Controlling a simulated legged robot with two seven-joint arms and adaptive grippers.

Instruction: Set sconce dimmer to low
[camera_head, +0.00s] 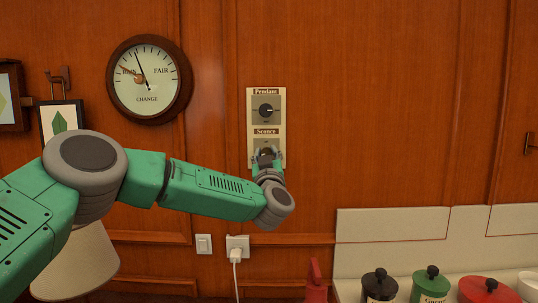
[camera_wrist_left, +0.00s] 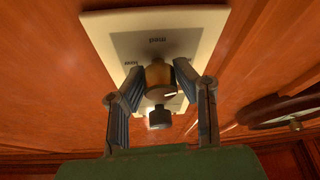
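The sconce dimmer sits on the lower half of a pale wall plate (camera_head: 250,124), under a "Sconce" label. In the head view my left gripper (camera_head: 266,155) covers most of its dial. In the left wrist view, the brass-coloured sconce knob (camera_wrist_left: 158,77) lies between the fingertips of my left gripper (camera_wrist_left: 160,70). The fingers are closed in from both sides and appear to touch it. Upside-down lettering beyond the knob seems to read "med", with another word at left. The knob's setting cannot be read. My right gripper is not in view.
The pendant dimmer (camera_head: 266,110) is just above the sconce one. A round barometer (camera_head: 149,80) hangs left of the plate. A switch (camera_head: 204,244) and a plugged outlet (camera_head: 237,244) are below. Several lidded jars, including a green one (camera_head: 430,288), stand at lower right.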

